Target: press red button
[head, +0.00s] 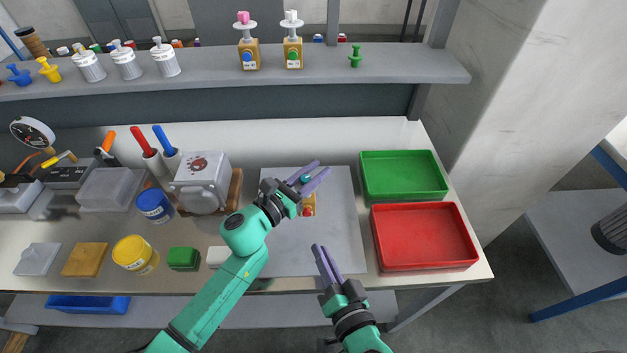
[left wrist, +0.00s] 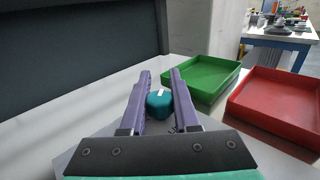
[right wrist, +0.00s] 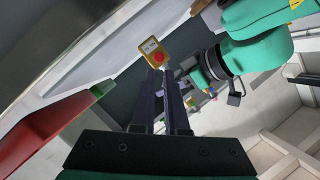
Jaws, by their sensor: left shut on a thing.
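An orange-yellow box with a red button (head: 308,208) stands on the grey mat (head: 345,225), partly hidden by my left gripper. In the right wrist view the red button (right wrist: 159,58) faces the camera, with a white label beside it. My left gripper (head: 311,174) is at the top of this box, shut on a teal rounded piece (left wrist: 159,104) with a white patch. Whether that piece is joined to the box is hidden. My right gripper (head: 319,250) is shut and empty, in front of the box and apart from it. In the right wrist view its fingertips (right wrist: 160,75) point toward the box.
A green tray (head: 432,196) and a red tray (head: 470,262) stand right of the mat. A grey machine (head: 203,172) and several jars stand left. The shelf behind holds two similar boxes, with blue (head: 247,57) and green (head: 293,56) buttons. The mat's right part is clear.

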